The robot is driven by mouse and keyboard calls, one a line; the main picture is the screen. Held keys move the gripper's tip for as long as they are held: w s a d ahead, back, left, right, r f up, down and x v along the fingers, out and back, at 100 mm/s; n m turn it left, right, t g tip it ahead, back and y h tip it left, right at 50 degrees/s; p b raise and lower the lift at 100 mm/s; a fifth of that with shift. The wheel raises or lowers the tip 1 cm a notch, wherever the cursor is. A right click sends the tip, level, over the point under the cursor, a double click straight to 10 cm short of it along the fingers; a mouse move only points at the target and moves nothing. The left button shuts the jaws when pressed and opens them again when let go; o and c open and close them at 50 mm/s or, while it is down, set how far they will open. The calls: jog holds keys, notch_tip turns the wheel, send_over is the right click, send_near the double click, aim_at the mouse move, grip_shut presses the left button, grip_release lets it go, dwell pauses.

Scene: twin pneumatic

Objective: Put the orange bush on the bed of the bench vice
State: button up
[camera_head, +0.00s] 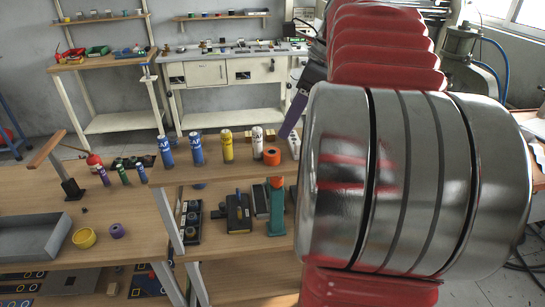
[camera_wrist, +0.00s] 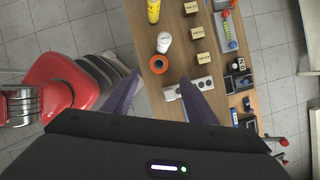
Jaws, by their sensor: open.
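The orange bush (camera_head: 272,155) is a short ring with a dark hole, on the wooden bench top near its right end. In the wrist view the bush (camera_wrist: 158,64) appears just beyond the gap between the fingertips, nearer the left one. My gripper (camera_wrist: 161,79) is open and empty, its two purple fingers spread. In the head view one purple finger (camera_head: 295,113) shows to the right of the bush, partly hidden by my arm. I cannot clearly make out which thing is the bench vice; a black device with a blue top (camera_head: 238,212) lies on a lower level.
A white bottle (camera_head: 257,142) stands beside the bush, with a yellow bottle (camera_head: 227,146) and blue bottles (camera_head: 197,148) further left. A grey socket strip (camera_wrist: 196,87) lies close to the right fingertip. A green upright (camera_head: 276,210) stands below the bench top.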

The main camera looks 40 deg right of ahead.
send_over(275, 149)
jog(key=s, duration=0.2)
jog(key=shift+s+d+f, duration=0.1)
jog(key=shift+f, duration=1)
jog(key=shift+s+d+f, duration=0.1)
jog(key=shift+f, duration=0.95)
jog(key=shift+x, duration=2.65)
jog(key=shift+a, duration=0.1)
jog(key=shift+c, duration=0.7)
grip_shut()
jog(key=shift+r, duration=0.15)
notch_tip(275, 149, up, 18)
